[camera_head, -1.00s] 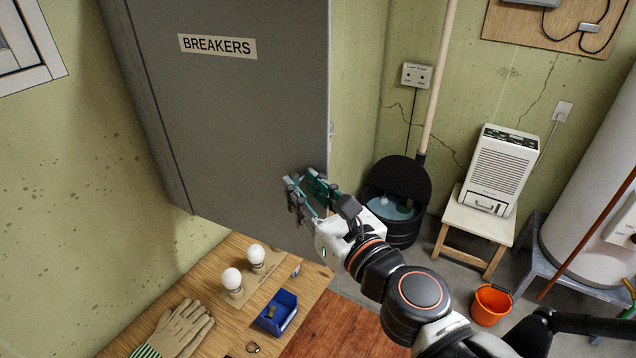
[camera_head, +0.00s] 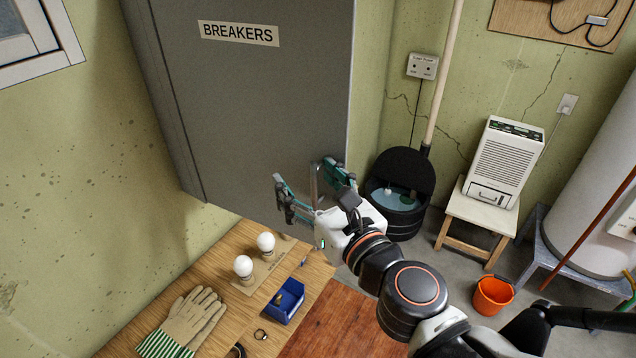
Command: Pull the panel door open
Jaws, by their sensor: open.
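The panel door (camera_head: 240,110) is a grey metal door with a "BREAKERS" label, at the upper middle of the head view. It looks closed on its box. A metal bar handle (camera_head: 314,186) shows near the door's lower right edge. My gripper (camera_head: 312,185) is open at the handle, with one teal-and-grey finger on each side of it. Whether the fingers touch the handle or the door I cannot tell. The lower end of the handle is hidden by my gripper.
To the right are a black sump basin (camera_head: 400,205), a dehumidifier (camera_head: 505,165) on a stool and an orange bucket (camera_head: 492,295).

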